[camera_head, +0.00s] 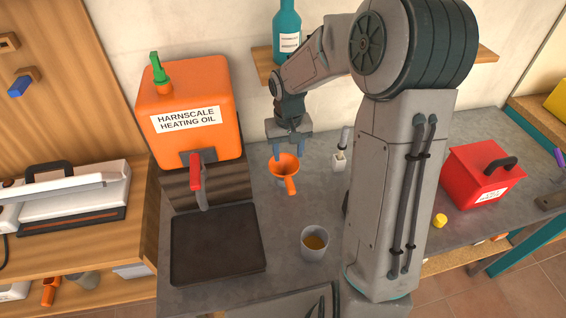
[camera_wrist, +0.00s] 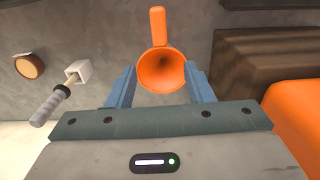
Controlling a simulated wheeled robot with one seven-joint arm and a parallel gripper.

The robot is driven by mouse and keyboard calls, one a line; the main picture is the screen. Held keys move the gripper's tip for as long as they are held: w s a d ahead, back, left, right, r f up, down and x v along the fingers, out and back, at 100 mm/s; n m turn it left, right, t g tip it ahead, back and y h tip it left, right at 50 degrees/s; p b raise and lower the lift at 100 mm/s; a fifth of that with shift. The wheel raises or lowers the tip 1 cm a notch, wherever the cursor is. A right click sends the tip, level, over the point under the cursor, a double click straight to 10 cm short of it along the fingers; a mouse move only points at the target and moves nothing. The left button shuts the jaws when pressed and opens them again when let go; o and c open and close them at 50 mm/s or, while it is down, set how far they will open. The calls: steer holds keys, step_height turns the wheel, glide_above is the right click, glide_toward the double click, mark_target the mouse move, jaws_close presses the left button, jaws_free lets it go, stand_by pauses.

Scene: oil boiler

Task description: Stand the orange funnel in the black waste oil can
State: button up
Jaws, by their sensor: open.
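The orange funnel (camera_head: 284,166) stands mouth up on the grey bench, its handle pointing toward the front. My gripper (camera_head: 291,150) is open above and just behind it, pointing down. In the wrist view the funnel's mouth (camera_wrist: 163,68) shows between and just beyond the tips of my open gripper (camera_wrist: 161,84); I cannot tell whether they touch it. The funnel's spout is hidden. I cannot make out the black waste oil can clearly; my arm covers part of the bench, and only a dark edge (camera_head: 346,203) shows beside it.
The orange heating oil tank (camera_head: 188,120) with a red tap stands left, behind a dark tray (camera_head: 217,245). A cup of amber liquid (camera_head: 314,243) stands in front. A brush in a white holder (camera_head: 339,161) is right of the funnel. A red box (camera_head: 483,175) stands far right.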

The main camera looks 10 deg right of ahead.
mark_target(288, 177)
steer(key=f, duration=0.8)
steer(key=shift+w+f, duration=0.2)
steer(key=shift+f, duration=0.1)
steer(key=shift+s+f+p, duration=0.15)
steer(key=shift+f+p, duration=0.3)
steer(key=shift+f, duration=0.95)
steer(key=shift+s+f+p, duration=0.1)
steer(key=shift+f+p, duration=0.3)
steer(key=shift+f, duration=1)
jaws_close()
